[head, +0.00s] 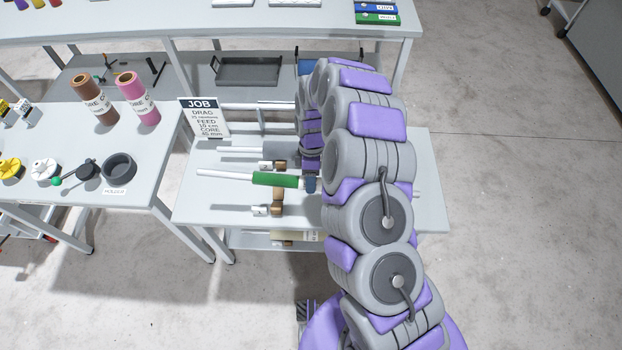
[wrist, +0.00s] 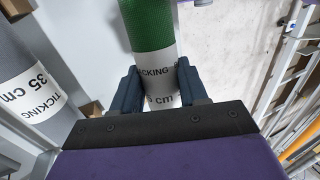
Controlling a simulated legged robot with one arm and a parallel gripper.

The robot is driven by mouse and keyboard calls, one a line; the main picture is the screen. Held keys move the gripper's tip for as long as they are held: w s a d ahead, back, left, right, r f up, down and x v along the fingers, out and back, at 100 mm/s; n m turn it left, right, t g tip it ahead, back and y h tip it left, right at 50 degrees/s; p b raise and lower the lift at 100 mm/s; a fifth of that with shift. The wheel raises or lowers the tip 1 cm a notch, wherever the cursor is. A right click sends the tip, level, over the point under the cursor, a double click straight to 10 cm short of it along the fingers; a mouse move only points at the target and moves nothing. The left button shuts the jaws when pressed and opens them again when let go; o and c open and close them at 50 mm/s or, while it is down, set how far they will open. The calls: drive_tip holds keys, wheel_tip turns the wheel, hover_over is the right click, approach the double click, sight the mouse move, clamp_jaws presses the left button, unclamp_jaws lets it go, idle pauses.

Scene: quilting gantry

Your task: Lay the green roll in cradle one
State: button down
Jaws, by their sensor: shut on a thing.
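The green roll (head: 275,180) is on a long white rod that sticks out to its left in the head view. In the wrist view the roll (wrist: 150,25) has a white label band, partly readable as "ACKING" and "cm". My gripper (head: 311,184) is shut on the label end, with one dark blue finger on each side of it in the wrist view (wrist: 160,88). Brown and white brackets (head: 276,208), apparently cradle parts, stand on the bench in front of the roll. No cradle number is readable. My arm hides the right part of the roll and rod.
A grey roll (wrist: 28,85) labelled "TICKING 35 cm" lies beside the green one, behind it in the head view. A JOB sign (head: 204,117) stands at the bench's back left. The left table (head: 95,222) holds brown and pink rolls, spools and a black holder.

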drive_tip(key=shift+a, duration=0.35)
drive_tip(key=shift+w+d+f+g+h, duration=0.1)
drive_tip(key=shift+w+d+g+h, duration=0.15)
drive_tip(key=shift+g+h, duration=0.4)
drive_tip(key=shift+s+a+f+b, duration=0.15)
drive_tip(key=shift+f+b, duration=0.4)
drive_tip(key=shift+f, duration=0.65)
drive_tip(key=shift+f+b, duration=1.05)
drive_tip(key=shift+f, duration=2.4)
drive_tip(key=c, duration=0.5)
unclamp_jaws()
